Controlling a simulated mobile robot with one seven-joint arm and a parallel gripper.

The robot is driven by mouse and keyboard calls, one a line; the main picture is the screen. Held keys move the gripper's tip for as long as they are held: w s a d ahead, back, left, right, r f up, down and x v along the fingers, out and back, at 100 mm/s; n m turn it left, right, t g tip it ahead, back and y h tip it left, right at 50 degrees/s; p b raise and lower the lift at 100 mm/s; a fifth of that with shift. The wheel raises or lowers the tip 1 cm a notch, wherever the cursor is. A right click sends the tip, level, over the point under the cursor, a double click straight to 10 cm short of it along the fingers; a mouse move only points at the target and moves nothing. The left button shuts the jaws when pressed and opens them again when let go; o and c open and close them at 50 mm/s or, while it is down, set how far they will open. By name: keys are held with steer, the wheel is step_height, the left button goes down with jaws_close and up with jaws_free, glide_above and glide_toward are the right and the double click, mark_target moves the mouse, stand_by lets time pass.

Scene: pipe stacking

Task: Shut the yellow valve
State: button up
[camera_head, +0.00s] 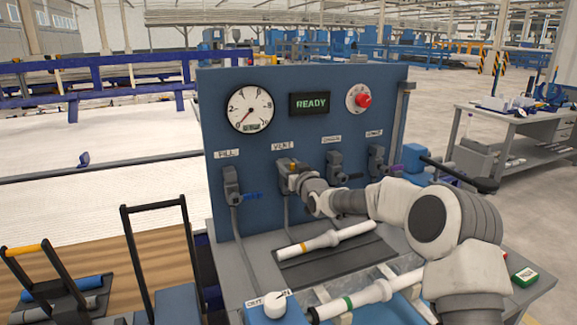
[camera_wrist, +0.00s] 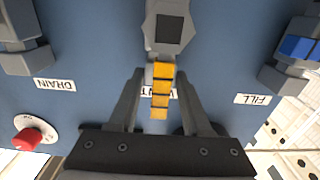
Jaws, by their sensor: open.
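The yellow valve is the VENT valve on the blue panel (camera_head: 215,130). In the wrist view its grey body (camera_wrist: 168,30) is at the top centre, and its yellow handle (camera_wrist: 161,92) runs down the picture over the VENT label. My gripper (camera_wrist: 160,72) is open, with one finger on each side of the handle and gaps showing between. In the head view a bit of the yellow handle (camera_head: 293,166) shows above my gripper (camera_head: 298,182), which hides much of the valve.
The FILL valve with a blue handle (camera_head: 252,195) is left of it. The DRAIN valve (camera_head: 335,168) and a purple-handled valve (camera_head: 377,162) are to the right. A gauge (camera_head: 250,109), a READY display (camera_head: 309,103) and a red knob (camera_head: 363,100) are above. A white pipe (camera_head: 325,241) lies below.

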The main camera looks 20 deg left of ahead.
jaws_close()
stand_by(1.5)
